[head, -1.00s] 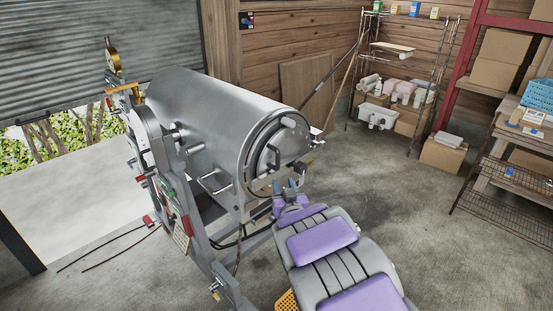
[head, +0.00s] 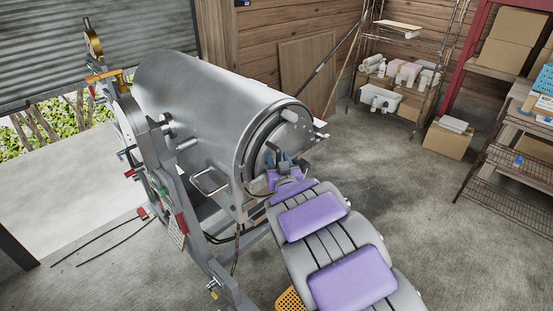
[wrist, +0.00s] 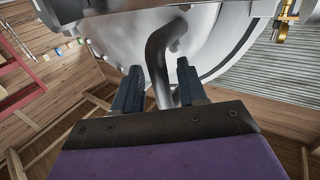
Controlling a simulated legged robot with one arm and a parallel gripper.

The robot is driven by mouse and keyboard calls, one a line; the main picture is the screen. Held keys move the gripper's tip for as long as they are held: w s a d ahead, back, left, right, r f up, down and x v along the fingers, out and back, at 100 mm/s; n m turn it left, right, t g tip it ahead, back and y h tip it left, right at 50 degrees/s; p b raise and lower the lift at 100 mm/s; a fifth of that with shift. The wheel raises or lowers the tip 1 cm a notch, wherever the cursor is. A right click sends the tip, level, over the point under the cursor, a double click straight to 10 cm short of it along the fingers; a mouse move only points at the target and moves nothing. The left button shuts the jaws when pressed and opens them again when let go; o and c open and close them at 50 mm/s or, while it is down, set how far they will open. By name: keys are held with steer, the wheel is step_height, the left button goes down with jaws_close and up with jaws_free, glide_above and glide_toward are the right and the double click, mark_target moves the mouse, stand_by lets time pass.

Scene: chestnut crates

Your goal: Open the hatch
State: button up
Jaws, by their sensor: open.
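A large grey metal cylinder (head: 195,110) lies on its side, with a round hatch (head: 295,136) on its right end. The hatch looks shut. A short stub (head: 289,115) sticks out of its upper part. My gripper (head: 285,160) is in front of the hatch's lower part, at the end of my grey and purple arm. In the wrist view, a bent metal handle (wrist: 158,50) comes down from the hatch (wrist: 110,35) and passes between the two dark fingers of my gripper (wrist: 160,75). The fingers are open, with gaps beside the handle.
A frame with gauges and valves (head: 150,150) stands at the cylinder's left. A bracket-like side handle (head: 211,184) sticks out from the cylinder. Cables lie on the floor at left. Shelves (head: 400,75) and boxes (head: 450,137) stand at right. The concrete floor between is clear.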

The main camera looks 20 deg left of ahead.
steer(key=shift+d, duration=0.25)
steer(key=shift+c, duration=0.9)
steer(key=shift+a, duration=0.45)
jaws_close()
steer(key=shift+d+f, duration=0.1)
steer(key=shift+d, duration=0.1)
